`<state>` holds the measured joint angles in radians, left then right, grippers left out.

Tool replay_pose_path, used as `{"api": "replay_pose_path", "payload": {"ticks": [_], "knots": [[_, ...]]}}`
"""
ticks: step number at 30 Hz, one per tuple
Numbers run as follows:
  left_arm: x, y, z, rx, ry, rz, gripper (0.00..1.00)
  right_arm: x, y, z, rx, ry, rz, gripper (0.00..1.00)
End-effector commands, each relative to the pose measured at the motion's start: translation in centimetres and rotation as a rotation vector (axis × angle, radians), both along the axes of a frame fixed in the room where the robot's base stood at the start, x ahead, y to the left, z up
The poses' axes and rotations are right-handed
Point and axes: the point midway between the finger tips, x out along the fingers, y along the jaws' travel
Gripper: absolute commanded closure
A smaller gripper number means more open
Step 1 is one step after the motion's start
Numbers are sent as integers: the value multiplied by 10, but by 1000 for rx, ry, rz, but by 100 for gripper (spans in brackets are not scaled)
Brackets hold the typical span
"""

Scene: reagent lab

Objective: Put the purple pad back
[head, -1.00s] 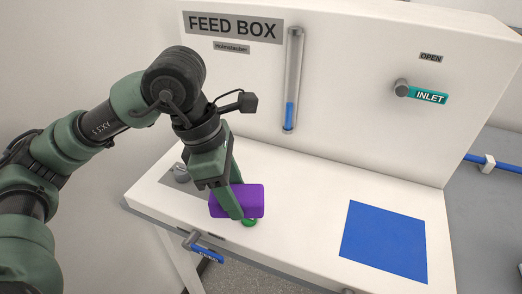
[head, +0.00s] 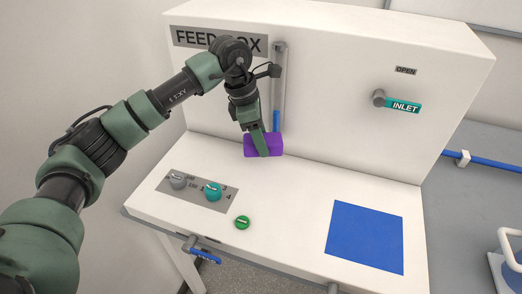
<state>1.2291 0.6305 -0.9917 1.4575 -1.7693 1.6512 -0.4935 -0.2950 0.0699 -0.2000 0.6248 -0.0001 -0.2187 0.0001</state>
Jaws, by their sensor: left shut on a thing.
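The purple pad (head: 275,144) is a small block in the head view, in front of the white panel and below the gauge tube. My left gripper (head: 262,148) is shut on it, with a green finger across its front face. The pad looks held over the back part of the white ledge; I cannot tell whether it touches the ledge or the panel. A flat blue square (head: 366,236) lies bare on the ledge at the right. My right gripper is not in view.
A grey knob (head: 178,181), a teal knob (head: 213,191) and a green button (head: 242,222) stand on the ledge at the left. A blue-handled valve (head: 204,255) juts from the front edge. The INLET handle (head: 402,105) sticks out of the panel. The ledge's middle is clear.

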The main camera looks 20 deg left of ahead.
Motion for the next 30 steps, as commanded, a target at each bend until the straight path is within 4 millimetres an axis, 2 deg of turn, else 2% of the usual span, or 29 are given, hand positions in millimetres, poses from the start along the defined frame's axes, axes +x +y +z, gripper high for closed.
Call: {"api": "replay_pose_path", "payload": {"ticks": [1, 8, 13, 17, 28, 29, 30], "knots": [[-4, 1, -11, 3, 12, -2, 89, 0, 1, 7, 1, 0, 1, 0], [-4, 1, -33, 3, 10, -1, 89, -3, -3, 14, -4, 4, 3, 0], [-5, 1, -58, 3, 10, -1, 89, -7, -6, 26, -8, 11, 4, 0], [0, 0, -63, 2, 7, -1, 89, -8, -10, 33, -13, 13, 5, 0], [0, 1, -70, 2, 6, -1, 89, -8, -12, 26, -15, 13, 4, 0], [0, 1, -68, 2, 6, -1, 43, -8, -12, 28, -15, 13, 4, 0], [0, 1, -68, 2, 6, -1, 32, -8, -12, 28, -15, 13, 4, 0]]}}
